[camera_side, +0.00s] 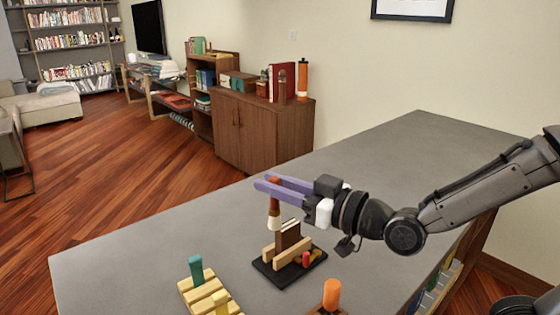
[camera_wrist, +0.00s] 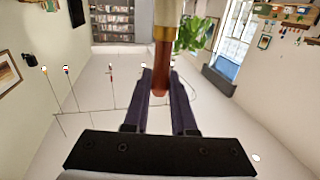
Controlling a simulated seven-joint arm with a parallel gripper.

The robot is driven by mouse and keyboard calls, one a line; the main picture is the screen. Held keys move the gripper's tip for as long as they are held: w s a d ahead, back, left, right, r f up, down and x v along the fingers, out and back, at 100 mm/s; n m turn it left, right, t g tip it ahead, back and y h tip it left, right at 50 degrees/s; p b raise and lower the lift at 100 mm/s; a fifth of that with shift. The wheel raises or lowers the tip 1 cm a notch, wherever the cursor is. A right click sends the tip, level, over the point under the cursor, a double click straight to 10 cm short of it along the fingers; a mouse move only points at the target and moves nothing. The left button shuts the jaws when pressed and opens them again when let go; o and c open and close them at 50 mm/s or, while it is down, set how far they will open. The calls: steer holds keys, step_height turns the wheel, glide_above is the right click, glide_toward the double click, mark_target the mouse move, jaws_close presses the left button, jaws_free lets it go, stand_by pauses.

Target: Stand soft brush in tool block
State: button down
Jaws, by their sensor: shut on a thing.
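The soft brush (camera_side: 274,212), with a brown handle and a pale lower part, hangs roughly upright from my gripper (camera_side: 268,183). My gripper's purple fingers are shut on its handle. In the wrist view the brush (camera_wrist: 162,50) shows between the fingers (camera_wrist: 159,76), its reddish-brown handle end towards the palm. Below it in the side view is a black-based stand (camera_side: 262,268) with tan bars and a dark brown panel. The brush's lower end overlaps the stand's back left part in the picture; I cannot tell whether they touch. I cannot tell for sure which holder is the tool block.
A pale wooden slatted rack (camera_side: 200,292) with teal (camera_side: 196,268) and yellow (camera_side: 221,300) pegs stands front left. An orange-topped piece (camera_side: 331,294) stands in a wooden holder at the front. Small red pieces (camera_side: 306,258) sit on the black-based stand. The grey tabletop (camera_side: 150,248) is clear behind and left.

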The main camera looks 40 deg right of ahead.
steer(key=s+a+f+n+g+y, duration=0.2)
steer(key=s+a+f+n+y, duration=0.1)
steer(key=s, duration=0.3)
steer(key=s+a+f+n+g+y, duration=0.2)
steer(key=s+a+f+y, duration=0.2)
steer(key=s, duration=0.3)
steer(key=shift+a+f+n+y, duration=0.15)
steer(key=shift+a+n+y, duration=0.25)
steer(key=shift+f, duration=0.1)
steer(key=shift+f, duration=1.8)
steer(key=shift+f, duration=0.45)
steer(key=shift+f, duration=1.45)
steer(key=shift+f, duration=0.35)
